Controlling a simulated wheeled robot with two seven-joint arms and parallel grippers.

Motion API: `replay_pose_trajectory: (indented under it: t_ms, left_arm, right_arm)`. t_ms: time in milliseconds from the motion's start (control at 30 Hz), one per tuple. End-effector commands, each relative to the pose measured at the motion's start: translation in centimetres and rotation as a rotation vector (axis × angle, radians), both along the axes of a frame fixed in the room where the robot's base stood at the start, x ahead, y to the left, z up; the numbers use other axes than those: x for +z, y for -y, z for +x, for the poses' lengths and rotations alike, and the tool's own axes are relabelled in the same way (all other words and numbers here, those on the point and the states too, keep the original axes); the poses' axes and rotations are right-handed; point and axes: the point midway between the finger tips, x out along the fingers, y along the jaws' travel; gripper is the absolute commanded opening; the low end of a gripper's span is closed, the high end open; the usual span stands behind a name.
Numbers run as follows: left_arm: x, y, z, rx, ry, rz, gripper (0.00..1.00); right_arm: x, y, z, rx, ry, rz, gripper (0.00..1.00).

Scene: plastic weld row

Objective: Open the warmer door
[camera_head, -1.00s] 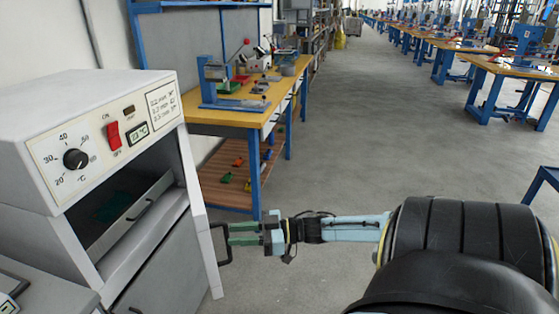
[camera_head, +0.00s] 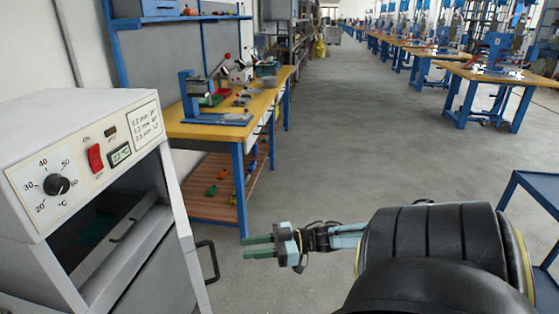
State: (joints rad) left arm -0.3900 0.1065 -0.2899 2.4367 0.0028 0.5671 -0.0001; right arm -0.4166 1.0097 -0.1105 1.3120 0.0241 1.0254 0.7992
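The warmer (camera_head: 70,118) is a white cabinet at the left with a dial, a red switch and a small display. Its upper compartment is open to view and dark inside, with a bar handle in it. The warmer door (camera_head: 180,215) shows nearly edge-on at the compartment's right side, standing open. Its black door handle (camera_head: 213,262) sticks out to the right. My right gripper (camera_head: 250,247) has two green fingers, spread with a gap between them. It is empty, pointing left, a little right of the handle and apart from it. My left gripper is not in view.
A workbench (camera_head: 215,130) with a yellow top, blue legs and a lower wooden shelf stands behind the warmer. A blue frame (camera_head: 540,190) stands at the right edge. Several more benches line the far right. The grey floor between is clear.

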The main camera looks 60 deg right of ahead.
Motion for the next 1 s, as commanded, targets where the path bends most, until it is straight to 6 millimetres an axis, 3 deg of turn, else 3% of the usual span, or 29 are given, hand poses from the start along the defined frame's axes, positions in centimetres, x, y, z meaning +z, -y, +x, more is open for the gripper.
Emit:
replay_pose_trajectory:
  t_ms: [1000]
  left_arm:
    - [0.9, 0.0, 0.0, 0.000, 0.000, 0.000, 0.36]
  right_arm:
    - [0.0, 4.5, -4.9, -0.001, 0.000, -0.001, 0.30]
